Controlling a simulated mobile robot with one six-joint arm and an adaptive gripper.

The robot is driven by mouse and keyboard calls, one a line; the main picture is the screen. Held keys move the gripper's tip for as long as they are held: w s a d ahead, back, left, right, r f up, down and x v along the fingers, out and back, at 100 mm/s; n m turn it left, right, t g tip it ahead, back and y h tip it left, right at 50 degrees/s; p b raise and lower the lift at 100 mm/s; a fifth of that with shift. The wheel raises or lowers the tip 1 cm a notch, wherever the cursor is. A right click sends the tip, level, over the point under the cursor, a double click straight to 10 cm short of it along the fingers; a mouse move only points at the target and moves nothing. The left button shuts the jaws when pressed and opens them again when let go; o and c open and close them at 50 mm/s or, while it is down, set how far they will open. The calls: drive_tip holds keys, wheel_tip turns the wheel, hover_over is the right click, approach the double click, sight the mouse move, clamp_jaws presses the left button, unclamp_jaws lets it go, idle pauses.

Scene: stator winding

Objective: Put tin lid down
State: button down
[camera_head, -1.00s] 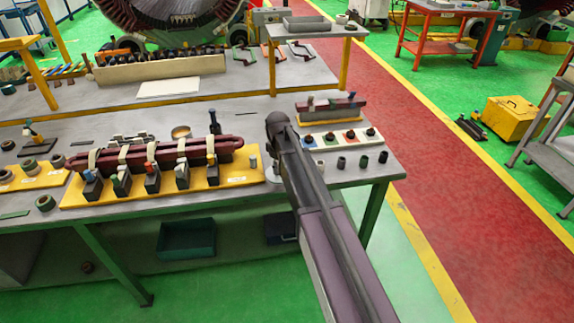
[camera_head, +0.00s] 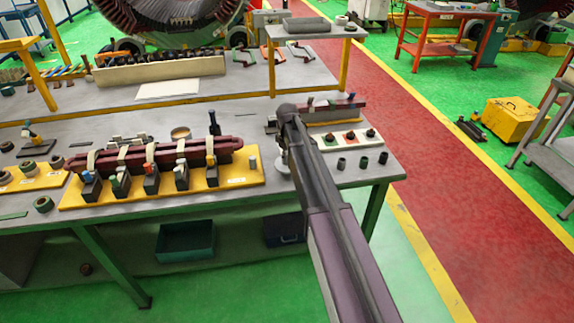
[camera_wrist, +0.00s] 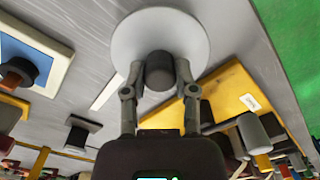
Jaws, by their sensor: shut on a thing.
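My gripper (camera_wrist: 159,72) is shut on the dark round knob of the tin lid (camera_wrist: 160,25) in the wrist view. The lid is a pale grey disc, facing the camera with its knob between my fingertips. In the head view a small pale part of the lid (camera_head: 282,160) shows beside my arm, over the right part of the bench. My arm hides most of the gripper there. A round, brassy open tin (camera_head: 180,132) stands on the bench behind the red coil. I cannot tell whether the lid touches the bench.
A yellow board (camera_head: 240,180) with a red coil and several clamps lies left of my arm. The bench (camera_head: 225,115) has bare grey room behind the coil.

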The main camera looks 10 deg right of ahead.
drive_tip(key=shift+w+d+f+b, duration=0.1)
drive_tip(key=shift+w+f+b, duration=0.05)
drive_tip(key=shift+f+b, duration=1.65)
drive_tip(key=shift+f, duration=0.15)
drive_tip(key=shift+c, duration=2)
unclamp_jaws()
wheel_tip(320, 180, up, 12)
drive_tip(key=p, duration=1.2)
drive_tip(key=shift+r, duration=0.2)
drive_tip(key=s+m, duration=0.9)
drive_tip(key=s, duration=2)
